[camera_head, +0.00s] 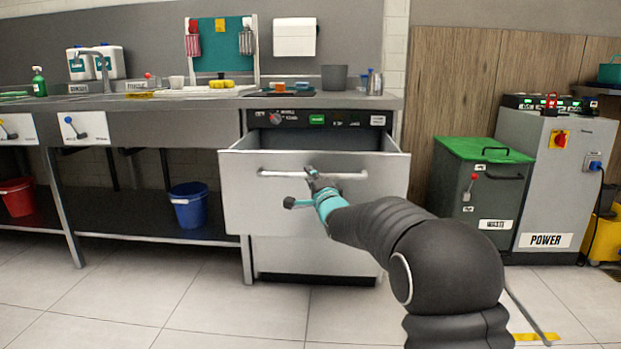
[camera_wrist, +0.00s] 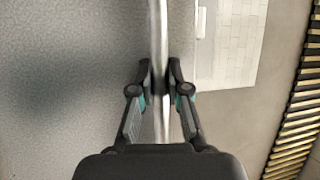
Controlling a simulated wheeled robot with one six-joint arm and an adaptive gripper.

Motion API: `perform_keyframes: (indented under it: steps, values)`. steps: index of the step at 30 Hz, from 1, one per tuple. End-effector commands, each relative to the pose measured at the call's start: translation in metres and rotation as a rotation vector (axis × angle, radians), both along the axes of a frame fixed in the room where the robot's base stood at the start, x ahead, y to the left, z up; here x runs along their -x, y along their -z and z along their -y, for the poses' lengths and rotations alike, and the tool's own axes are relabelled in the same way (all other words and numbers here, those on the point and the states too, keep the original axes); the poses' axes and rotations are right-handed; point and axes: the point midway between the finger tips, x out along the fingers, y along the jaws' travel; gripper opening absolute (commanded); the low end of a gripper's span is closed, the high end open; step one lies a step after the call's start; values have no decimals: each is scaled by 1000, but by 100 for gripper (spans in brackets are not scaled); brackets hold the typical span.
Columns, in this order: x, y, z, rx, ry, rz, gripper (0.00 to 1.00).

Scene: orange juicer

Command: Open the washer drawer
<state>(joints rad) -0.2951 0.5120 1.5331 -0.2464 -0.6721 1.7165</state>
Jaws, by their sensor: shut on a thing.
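The washer drawer (camera_head: 285,210) is a grey metal front under the counter, below a black control panel (camera_head: 318,119). It stands pulled out from the cabinet, with its side walls and part of its inside showing. A horizontal bar handle (camera_head: 275,173) runs across its upper front.
A blue bucket (camera_head: 188,204) and a red bucket (camera_head: 17,197) stand on a low shelf at left. A green-lidded bin (camera_head: 481,189) and a grey POWER cabinet (camera_head: 560,185) stand at right. The tiled floor (camera_head: 200,305) before the drawer is clear on the left.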

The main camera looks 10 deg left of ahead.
Motion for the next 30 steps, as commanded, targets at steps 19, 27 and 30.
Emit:
perform_keyframes:
  steps: [19,27,30]
  values:
    - [-2,0,6,0,7,1,41]
    - [11,1,14,-1,10,1,41]
    - [25,4,21,-1,10,0,41]
